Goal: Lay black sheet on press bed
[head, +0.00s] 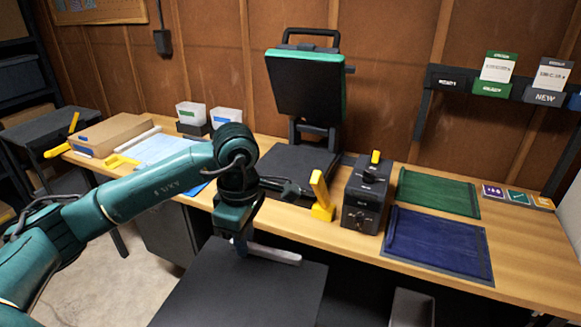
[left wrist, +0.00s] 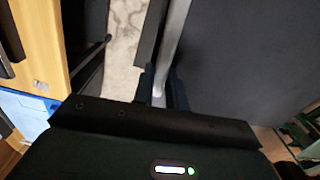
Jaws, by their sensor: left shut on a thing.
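A large black sheet (head: 245,290) with a grey bar (head: 273,253) along its far edge is at the bottom of the head view, in front of the table. My left gripper (head: 243,246) is shut on the bar edge of this sheet; the fingers also show on the bar in the left wrist view (left wrist: 161,92). The sheet fills the right of that view (left wrist: 250,60). The press (head: 306,85) stands on the table with its green-edged lid raised. Its flat dark bed (head: 300,160) looks bare, partly hidden by my left wrist. My right gripper is out of view.
Right of the bed are a yellow bracket (head: 321,198), a black control box (head: 365,195), and green (head: 437,192) and blue (head: 436,242) mats. Left are a cardboard box (head: 112,134), pale blue sheets and small bins (head: 190,113). The wooden table edge (head: 330,236) lies between sheet and bed.

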